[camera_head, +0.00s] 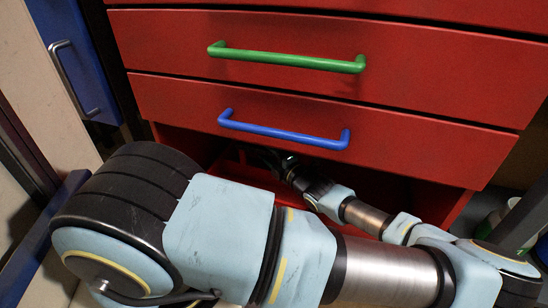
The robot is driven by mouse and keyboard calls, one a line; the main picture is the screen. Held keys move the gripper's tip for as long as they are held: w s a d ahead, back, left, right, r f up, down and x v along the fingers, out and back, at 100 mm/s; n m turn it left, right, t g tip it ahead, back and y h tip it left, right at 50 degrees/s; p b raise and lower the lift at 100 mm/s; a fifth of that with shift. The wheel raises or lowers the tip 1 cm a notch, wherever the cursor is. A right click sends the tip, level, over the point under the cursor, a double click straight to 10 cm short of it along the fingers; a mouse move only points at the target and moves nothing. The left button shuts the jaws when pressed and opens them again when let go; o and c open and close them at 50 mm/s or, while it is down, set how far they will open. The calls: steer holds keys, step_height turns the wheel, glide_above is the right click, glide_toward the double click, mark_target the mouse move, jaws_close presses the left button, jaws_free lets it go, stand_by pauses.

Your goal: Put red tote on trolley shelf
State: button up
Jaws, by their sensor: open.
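My gripper (268,158) is small and dark in the view, inside the shadowed opening below the lowest drawer of a red drawer unit (325,125). It is open, and I see nothing held between its fingers. A red surface (390,187) shows inside the opening, behind and around my arm. I cannot tell whether it is the red tote or the unit's own lower shelf. My arm hides much of this opening.
The drawers above carry a green bar handle (287,59) and a blue bar handle (283,131), close over my wrist. A blue panel with a metal handle (73,78) stands at the left. Dark bars and a greenish container (492,222) show at the right edge.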

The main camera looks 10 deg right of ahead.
steer(key=p+v, duration=0.2)
steer(key=v, duration=1)
steer(key=shift+p, duration=0.3)
